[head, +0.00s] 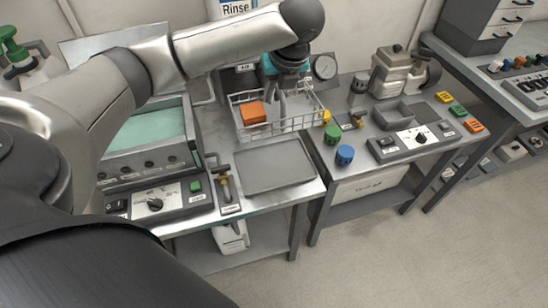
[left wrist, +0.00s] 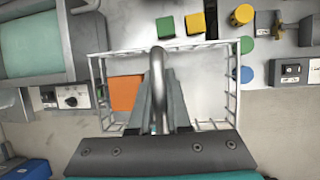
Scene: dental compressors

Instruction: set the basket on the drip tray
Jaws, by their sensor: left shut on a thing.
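The white wire basket (head: 292,126) hangs from or stands under my left gripper (head: 284,88), behind the drip tray in the head view. An orange block (head: 253,112) lies in its left part. The left gripper is shut on the basket's curved grey handle (left wrist: 158,75), seen in the left wrist view. The basket's wire wall (left wrist: 235,100) spreads on both sides of the fingers there. The drip tray (head: 274,168) is a flat grey tray, empty, at the front of the metal table. I cannot tell how high the basket is. My right gripper is out of view.
Left of the tray are a brass-coloured tool (head: 225,186) and a bath with green liquid (head: 146,128). Right of it are a green knob (head: 332,135), a blue knob (head: 344,155) and a control panel (head: 411,140). A round gauge (head: 325,67) stands behind the basket.

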